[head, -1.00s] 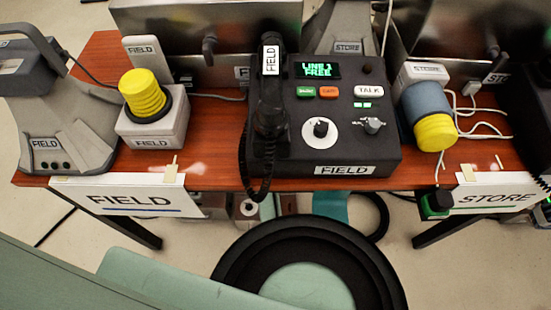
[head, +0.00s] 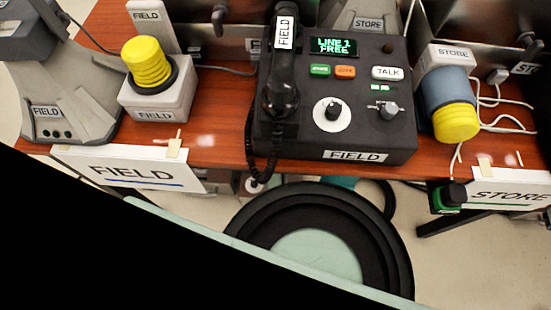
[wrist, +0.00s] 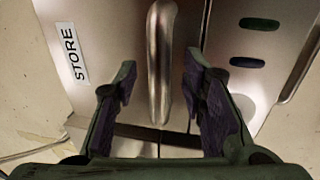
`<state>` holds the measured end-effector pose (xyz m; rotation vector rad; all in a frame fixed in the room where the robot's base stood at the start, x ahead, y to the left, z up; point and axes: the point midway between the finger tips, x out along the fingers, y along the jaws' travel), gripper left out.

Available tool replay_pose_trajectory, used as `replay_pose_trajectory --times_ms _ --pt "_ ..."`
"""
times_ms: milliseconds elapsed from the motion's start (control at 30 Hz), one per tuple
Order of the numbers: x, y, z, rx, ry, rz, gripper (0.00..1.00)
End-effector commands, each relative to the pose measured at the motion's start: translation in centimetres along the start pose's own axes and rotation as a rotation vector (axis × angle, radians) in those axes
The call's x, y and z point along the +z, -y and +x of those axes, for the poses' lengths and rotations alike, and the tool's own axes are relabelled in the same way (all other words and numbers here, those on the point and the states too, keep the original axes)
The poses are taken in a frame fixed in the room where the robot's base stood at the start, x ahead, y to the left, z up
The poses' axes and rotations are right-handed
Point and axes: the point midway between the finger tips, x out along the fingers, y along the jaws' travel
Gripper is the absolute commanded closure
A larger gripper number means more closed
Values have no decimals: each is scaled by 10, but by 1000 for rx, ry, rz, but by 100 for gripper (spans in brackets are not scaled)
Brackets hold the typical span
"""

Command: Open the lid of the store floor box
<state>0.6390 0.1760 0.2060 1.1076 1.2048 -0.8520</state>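In the wrist view, a pale metal box face (wrist: 105,22) carries a white STORE label (wrist: 71,54). A rounded metal bar handle (wrist: 159,50) stands out from it. My gripper (wrist: 160,78) is open, with one finger on each side of the handle. The handle appears between the fingertips, with gaps on both sides; I cannot tell how deep it sits between them. A dark seam runs below the handle, and the box looks closed there. My gripper is not seen in the head view, and I cannot make out this box there.
In the head view, a wooden table (head: 215,120) bears a black FIELD phone console (head: 365,140), a yellow-topped FIELD button (head: 147,64) and a yellow-capped STORE unit (head: 455,121). A round black-rimmed object (head: 255,215) is below. Two dark oval marks (wrist: 259,24) are right of the handle.

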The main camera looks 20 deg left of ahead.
Motion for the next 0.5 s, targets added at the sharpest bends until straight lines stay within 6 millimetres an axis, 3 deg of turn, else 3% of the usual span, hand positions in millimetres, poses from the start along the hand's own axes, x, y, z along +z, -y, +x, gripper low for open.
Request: replay_pose_trajectory --times_ms 267,500 --pt "0 0 2 0 0 0 62" --pt "0 0 2 0 0 0 77"
